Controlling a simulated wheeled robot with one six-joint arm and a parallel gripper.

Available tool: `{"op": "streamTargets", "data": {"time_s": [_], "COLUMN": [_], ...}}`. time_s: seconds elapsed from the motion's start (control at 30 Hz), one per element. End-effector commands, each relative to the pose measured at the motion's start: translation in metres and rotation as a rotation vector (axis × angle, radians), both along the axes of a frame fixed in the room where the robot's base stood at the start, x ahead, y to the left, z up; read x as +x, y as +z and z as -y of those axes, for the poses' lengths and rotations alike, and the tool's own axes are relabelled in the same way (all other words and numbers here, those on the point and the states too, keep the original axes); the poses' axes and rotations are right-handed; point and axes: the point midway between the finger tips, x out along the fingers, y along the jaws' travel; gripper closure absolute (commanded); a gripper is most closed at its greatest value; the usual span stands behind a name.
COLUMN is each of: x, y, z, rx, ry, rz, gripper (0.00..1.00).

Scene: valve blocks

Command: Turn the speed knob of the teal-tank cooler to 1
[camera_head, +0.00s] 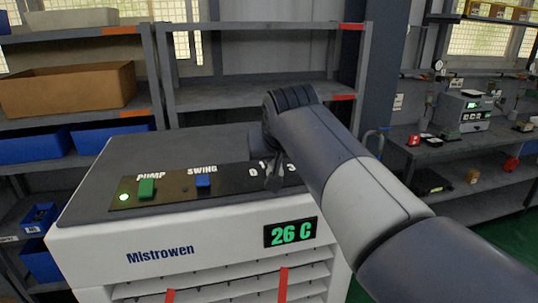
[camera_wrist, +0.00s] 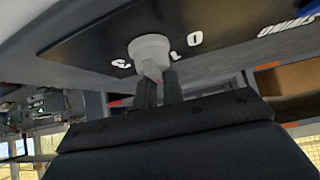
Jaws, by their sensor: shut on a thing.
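The cooler (camera_head: 185,252) is white with a dark top, the name Mistrowen and a green 26 C display (camera_head: 290,232). No teal tank shows in either view. Its control panel (camera_head: 225,187) carries the speed numbers 0, 1 and 3 at the right end. The speed knob (camera_wrist: 149,48) is light grey and stands on the panel in the wrist view. My gripper (camera_wrist: 158,84) is shut on the knob's grip. In the head view my gripper (camera_head: 273,182) and arm hide the knob and part of the number ring. The knob's exact pointing is hard to tell.
A green PUMP button (camera_head: 147,188) with a lit green lamp (camera_head: 124,197) and a blue SWING button (camera_head: 203,180) sit left of the knob. Shelves with a cardboard box (camera_head: 70,90) and blue bins stand behind. A workbench (camera_head: 450,150) is at the right.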

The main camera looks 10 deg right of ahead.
Motion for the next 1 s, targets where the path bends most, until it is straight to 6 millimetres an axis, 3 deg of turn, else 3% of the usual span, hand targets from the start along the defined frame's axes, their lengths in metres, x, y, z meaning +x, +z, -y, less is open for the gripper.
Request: {"op": "streamTargets", "data": {"time_s": [0.03,0.4,1.0], "x": [-0.0021,-0.0024,-0.003], "y": [-0.0086,-0.0092,-0.0089], "z": [-0.0008,0.0024,0.0032], "rx": [-0.003,0.001,0.005], "ry": [-0.033,-0.237,-0.294], "rz": [-0.023,-0.023,-0.024], "gripper": [1.0,1.0,1.0]}}
